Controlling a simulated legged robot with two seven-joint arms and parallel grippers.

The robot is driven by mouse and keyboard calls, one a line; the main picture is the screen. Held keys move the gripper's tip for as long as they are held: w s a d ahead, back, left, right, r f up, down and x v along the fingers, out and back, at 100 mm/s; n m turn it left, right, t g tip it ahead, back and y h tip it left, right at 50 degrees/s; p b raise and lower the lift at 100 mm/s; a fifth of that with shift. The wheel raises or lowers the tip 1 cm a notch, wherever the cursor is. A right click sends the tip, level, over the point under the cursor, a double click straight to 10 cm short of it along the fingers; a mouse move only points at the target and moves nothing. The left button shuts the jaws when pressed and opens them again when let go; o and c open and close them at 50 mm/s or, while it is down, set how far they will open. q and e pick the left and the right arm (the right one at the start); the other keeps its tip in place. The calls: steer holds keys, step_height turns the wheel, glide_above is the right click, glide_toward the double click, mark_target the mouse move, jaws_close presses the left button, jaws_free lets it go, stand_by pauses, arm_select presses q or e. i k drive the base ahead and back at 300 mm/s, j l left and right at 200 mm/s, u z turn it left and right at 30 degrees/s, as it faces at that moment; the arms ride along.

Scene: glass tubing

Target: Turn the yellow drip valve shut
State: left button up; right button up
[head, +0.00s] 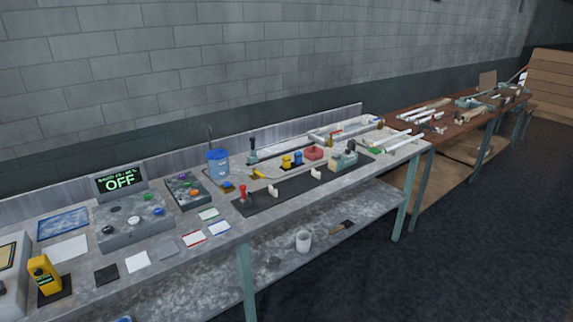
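Several small yellow parts show on the long grey workbench (190,262), and I cannot tell for certain which is the drip valve. A thin yellow lever-like piece (257,174) lies right of a blue cylindrical container (217,163). All are too small to tell whether a valve is open or shut. Neither of my grippers is in view.
A grey control box (130,230) has a display reading OFF. A yellow handheld device (45,273) stands at the near left. A red-handled part (243,195) stands near the black mat (290,190). A white cup (303,241) is on the lower shelf. The dark floor (440,270) at right is clear.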

mark_target(254, 171)
steer(key=i+u, duration=0.2)
steer(key=u, duration=0.25)
steer(key=i+l+u, duration=0.15)
steer(key=u, duration=0.25)
steer(key=i+l+u, duration=0.15)
steer(key=u, duration=0.3)
